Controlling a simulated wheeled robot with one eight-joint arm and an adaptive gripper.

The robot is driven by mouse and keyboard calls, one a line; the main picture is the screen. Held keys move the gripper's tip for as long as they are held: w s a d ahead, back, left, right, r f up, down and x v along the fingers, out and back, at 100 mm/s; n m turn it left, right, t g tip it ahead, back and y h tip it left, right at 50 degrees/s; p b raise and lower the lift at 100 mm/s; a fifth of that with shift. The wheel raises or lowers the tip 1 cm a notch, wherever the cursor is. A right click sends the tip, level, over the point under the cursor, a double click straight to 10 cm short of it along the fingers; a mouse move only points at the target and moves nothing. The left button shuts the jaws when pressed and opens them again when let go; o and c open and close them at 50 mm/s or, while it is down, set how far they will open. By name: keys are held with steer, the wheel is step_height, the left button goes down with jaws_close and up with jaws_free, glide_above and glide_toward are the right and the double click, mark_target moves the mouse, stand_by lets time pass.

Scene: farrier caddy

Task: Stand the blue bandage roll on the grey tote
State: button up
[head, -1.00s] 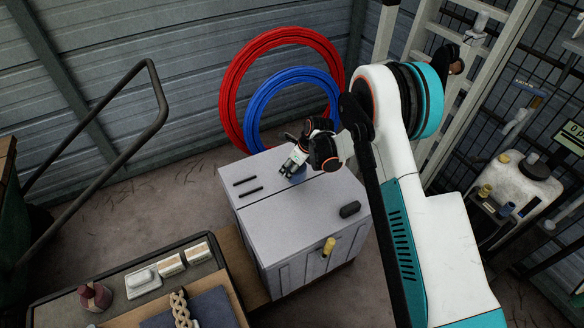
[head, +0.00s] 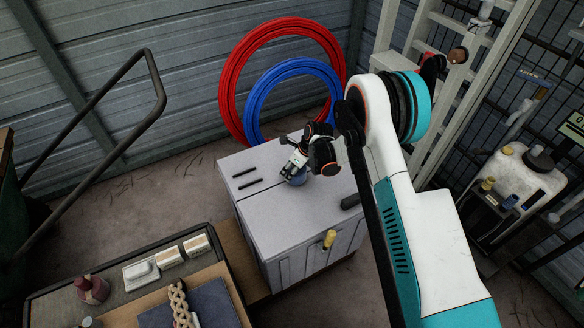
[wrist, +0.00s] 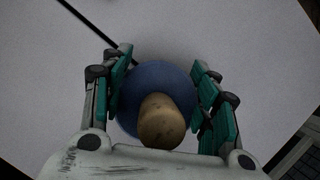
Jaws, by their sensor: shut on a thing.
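The blue bandage roll (head: 297,181) is in my gripper (head: 296,168), over the lid of the grey tote (head: 275,215). In the wrist view the blue roll (wrist: 153,82) is seen end-on between the two teal-padded fingers of my gripper (wrist: 163,100), with a rounded tan piece (wrist: 161,122) in front of its middle. The fingers are closed around its sides. The roll looks upright and at or very near the lid. I cannot tell whether its underside touches, as it is hidden.
Two dark bars (head: 247,178) lie at the lid's left, and a dark block (head: 350,201) at its right edge. A yellow piece (head: 329,239) is on the tote's front. A bench (head: 105,270) with several items stands front left. Red and blue hoses (head: 290,72) hang behind.

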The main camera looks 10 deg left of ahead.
mark_target(303, 171)
steer(key=shift+f, duration=0.45)
stand_by(0.4)
steer(key=o, duration=1.8)
steer(key=shift+o, duration=0.2)
steer(key=v, duration=1.2)
